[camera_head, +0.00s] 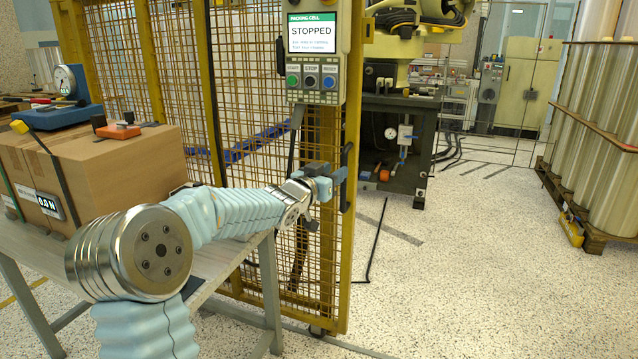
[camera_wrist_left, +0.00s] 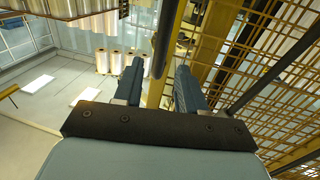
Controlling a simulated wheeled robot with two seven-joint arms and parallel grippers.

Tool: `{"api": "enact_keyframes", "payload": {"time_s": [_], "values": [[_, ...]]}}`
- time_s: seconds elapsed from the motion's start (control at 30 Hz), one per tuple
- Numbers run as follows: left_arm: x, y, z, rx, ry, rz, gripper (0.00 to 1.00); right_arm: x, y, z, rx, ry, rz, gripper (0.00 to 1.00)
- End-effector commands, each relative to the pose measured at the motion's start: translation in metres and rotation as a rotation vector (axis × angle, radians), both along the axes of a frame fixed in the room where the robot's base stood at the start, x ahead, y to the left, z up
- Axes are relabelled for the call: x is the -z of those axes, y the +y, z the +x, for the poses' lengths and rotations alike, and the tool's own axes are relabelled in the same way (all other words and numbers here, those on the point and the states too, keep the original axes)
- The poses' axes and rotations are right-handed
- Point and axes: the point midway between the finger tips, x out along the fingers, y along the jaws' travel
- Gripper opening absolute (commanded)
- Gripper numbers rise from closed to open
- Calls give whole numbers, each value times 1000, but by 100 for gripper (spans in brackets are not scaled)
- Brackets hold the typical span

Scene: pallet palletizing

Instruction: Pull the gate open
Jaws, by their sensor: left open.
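The gate (camera_head: 318,245) is a yellow-framed mesh panel in the middle of the head view. A black vertical handle (camera_head: 346,160) is on its right edge post. My left gripper (camera_head: 337,178) is at the handle, with its blue fingers pointing toward it. In the left wrist view the two fingers (camera_wrist_left: 158,75) are apart, and the dark handle bar (camera_wrist_left: 166,38) and yellow post show between and beyond their tips. I cannot tell whether either finger touches the handle. My right gripper is out of view.
A control panel (camera_head: 314,45) reading STOPPED hangs on the gate's upper part. A table (camera_head: 215,270) with cardboard boxes (camera_head: 115,160) stands at left, under my left arm. A robot on a dark pedestal (camera_head: 400,150) is behind. Wrapped rolls (camera_head: 612,140) on pallets stand right. Speckled floor (camera_head: 470,270) is mostly clear.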

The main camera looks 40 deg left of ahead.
Motion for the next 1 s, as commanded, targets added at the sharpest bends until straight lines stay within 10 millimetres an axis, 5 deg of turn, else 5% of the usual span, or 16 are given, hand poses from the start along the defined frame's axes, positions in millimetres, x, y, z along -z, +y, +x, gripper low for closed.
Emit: {"api": "enact_keyframes", "payload": {"time_s": [0.33, 1.0], "values": [[-1, -2, -67, -2, -1, 0, 40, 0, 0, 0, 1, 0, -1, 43], [1, -3, -74, 1, 2, -3, 40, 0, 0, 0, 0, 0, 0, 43]]}}
